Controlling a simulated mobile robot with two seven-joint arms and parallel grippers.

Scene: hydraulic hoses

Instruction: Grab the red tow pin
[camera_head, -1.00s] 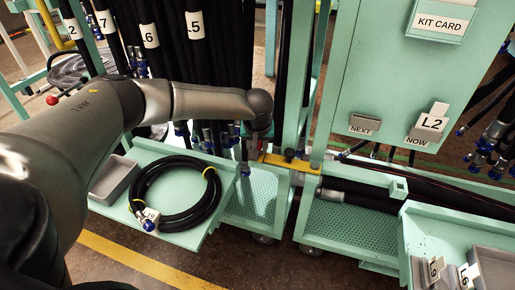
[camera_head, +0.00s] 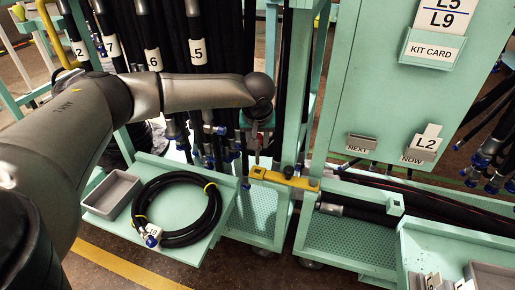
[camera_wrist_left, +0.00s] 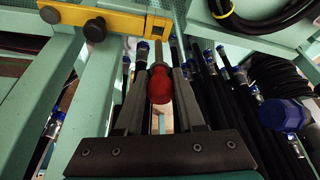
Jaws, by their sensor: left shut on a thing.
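The red tow pin (camera_wrist_left: 160,86) shows in the left wrist view as a red handle with a grey shank, between the two fingers. My left gripper (camera_wrist_left: 158,78) is shut on it. In the head view my left gripper (camera_head: 257,146) hangs pointing down just above the left end of the yellow tow bar (camera_head: 300,183). The yellow bar also shows in the left wrist view (camera_wrist_left: 122,20). I cannot tell whether the pin's tip is clear of the bar. My right gripper is not in view.
A green shelf (camera_head: 190,253) holds a coiled black hose (camera_head: 207,225) and a grey bin (camera_head: 112,194), left of the gripper. Hanging hoses (camera_head: 200,90) stand close behind the arm. A green kit-card panel (camera_head: 385,90) and cart post (camera_head: 300,80) stand to the right.

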